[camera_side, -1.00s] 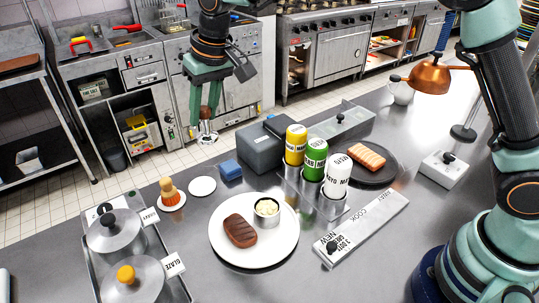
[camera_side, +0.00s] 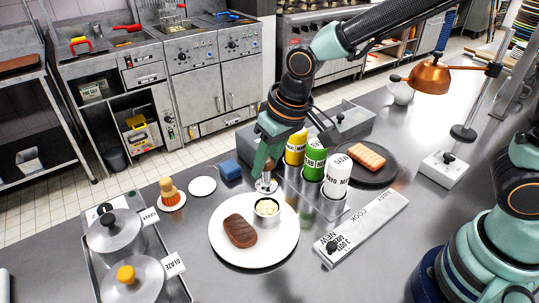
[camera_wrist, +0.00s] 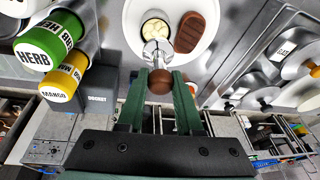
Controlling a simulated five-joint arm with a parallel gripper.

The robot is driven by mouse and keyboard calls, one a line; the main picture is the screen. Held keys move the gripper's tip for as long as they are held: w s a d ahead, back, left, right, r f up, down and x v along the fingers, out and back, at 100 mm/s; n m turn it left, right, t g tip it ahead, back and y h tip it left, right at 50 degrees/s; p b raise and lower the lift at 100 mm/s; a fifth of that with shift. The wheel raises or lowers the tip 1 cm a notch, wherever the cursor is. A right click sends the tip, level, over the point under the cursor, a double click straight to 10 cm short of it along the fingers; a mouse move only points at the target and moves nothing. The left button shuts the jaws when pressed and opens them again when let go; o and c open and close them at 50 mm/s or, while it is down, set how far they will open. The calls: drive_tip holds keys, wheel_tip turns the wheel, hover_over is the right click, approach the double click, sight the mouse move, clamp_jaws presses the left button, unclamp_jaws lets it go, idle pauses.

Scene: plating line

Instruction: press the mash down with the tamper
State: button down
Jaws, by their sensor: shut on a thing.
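My gripper (camera_side: 263,166) is shut on the tamper (camera_side: 266,185), which has a brown knob and a metal foot. In the wrist view, the tamper's brown knob (camera_wrist: 160,82) sits between my green fingers. The mash (camera_side: 267,207) is pale and lumpy inside a metal ring (camera_side: 266,221) on the white plate (camera_side: 229,256). The tamper's foot is above the far edge of the ring in the side view; I cannot tell whether it touches. The mash also shows uncovered in the wrist view (camera_wrist: 155,28). A brown steak (camera_side: 240,231) lies left of the ring.
A rack with mango, herb (camera_side: 314,160) and mayo (camera_side: 337,176) bottles stands close right of my gripper. A small white disc (camera_side: 202,187), a blue sponge (camera_side: 231,169) and a brush (camera_side: 169,192) are to the left. Lidded pots (camera_side: 112,232) stand at the front left.

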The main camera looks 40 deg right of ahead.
sight(270, 183)
drive_tip(key=shift+f, duration=2.45)
drive_tip(key=shift+f, duration=1.4)
idle(0.4)
drive_tip(key=shift+r, duration=0.15)
drive_tip(key=shift+r, duration=3.4)
drive_tip(key=shift+w, duration=0.1)
